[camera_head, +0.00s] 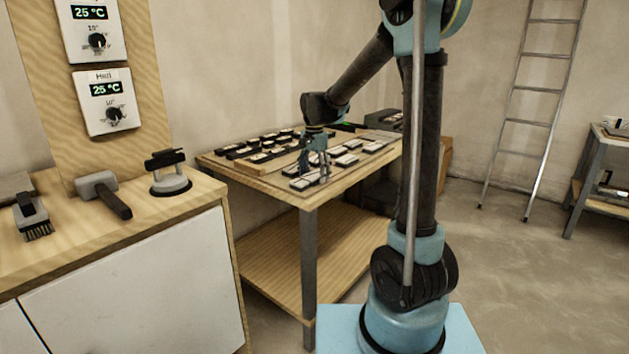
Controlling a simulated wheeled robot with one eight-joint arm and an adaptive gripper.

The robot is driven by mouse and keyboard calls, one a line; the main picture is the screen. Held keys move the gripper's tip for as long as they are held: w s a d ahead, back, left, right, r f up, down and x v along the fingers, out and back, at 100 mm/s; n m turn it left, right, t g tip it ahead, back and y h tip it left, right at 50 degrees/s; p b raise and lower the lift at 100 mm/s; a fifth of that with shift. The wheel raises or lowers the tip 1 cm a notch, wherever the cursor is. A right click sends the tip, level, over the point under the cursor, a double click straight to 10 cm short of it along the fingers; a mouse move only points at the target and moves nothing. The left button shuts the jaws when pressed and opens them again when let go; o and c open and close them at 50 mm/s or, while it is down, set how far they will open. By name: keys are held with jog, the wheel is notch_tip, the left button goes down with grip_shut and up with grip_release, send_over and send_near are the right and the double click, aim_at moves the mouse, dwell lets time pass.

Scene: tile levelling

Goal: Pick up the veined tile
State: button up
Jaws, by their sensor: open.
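My gripper (316,165) hangs open, pointing down over the near part of a wooden table (305,201). Several small pale tiles with dark edges lie on the table. One group lies to the left and behind the gripper, around a light wooden strip. Another group (347,159) lies to its right. A tile (300,184) lies just below and in front of the gripper, near the table's front edge. The tiles are too small here to tell which one is veined. I cannot tell whether the fingers touch a tile. My arm stands in front of the table's right side.
A workbench (110,238) at the left holds a mallet (106,192), a brush (32,216) and a suction cup tool (168,176). Two thermostat panels hang above it. A ladder (535,105) leans on the back wall.

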jog(key=c, duration=1.2)
jog(key=shift+r, duration=0.15)
